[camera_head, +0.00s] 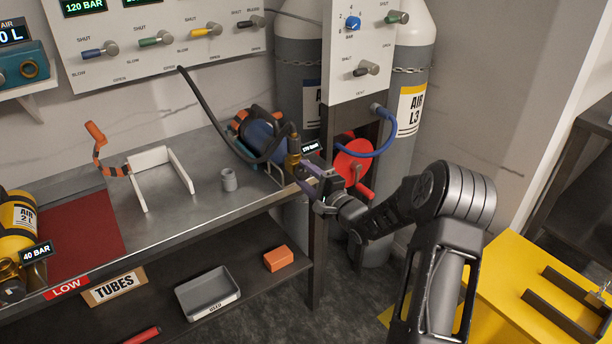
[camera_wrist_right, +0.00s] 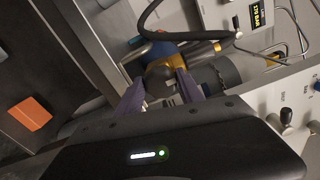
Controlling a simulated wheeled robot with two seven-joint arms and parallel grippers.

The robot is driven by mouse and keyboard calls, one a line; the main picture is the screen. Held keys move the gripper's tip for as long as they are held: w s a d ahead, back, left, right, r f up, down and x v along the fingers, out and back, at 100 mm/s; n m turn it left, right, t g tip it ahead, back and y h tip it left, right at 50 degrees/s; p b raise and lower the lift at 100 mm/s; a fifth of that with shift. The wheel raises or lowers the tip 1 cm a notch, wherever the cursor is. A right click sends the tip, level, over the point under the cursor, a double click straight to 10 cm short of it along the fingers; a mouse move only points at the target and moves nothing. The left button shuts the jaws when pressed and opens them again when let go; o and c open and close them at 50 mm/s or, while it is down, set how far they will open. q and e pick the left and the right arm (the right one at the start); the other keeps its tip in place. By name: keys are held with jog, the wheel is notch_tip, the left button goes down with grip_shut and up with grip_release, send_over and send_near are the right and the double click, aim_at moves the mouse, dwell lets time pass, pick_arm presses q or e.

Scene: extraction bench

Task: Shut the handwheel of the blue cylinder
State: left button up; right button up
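The blue cylinder (camera_head: 262,135) lies on the bench's right end, with orange bands and a brass valve (camera_head: 292,160) facing me. A 170 BAR display (camera_head: 310,147) sits by the valve. In the right wrist view the brass valve (camera_wrist_right: 160,75) shows beyond my fingers, with a small dark part (camera_wrist_right: 172,92), perhaps the handwheel, between them. My right gripper (camera_head: 310,178) is at the valve end; its two purple fingers (camera_wrist_right: 160,95) stand apart. I cannot tell whether they touch the handwheel, which is mostly hidden in the head view. My left gripper is not in view.
A black hose (camera_head: 205,110) runs from the panel (camera_head: 170,50) to the valve. A red reel (camera_head: 352,160) and tall cylinders (camera_head: 410,110) stand right of the bench. A grey cup (camera_head: 229,180) and white cradle (camera_head: 150,158) are left. A yellow cylinder (camera_head: 18,220) is far left.

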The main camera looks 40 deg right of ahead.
jog(key=o, duration=0.4)
jog(key=s, duration=0.7)
jog(key=shift+s+a, duration=0.1)
jog(key=shift+s, duration=0.3)
dwell(0.3)
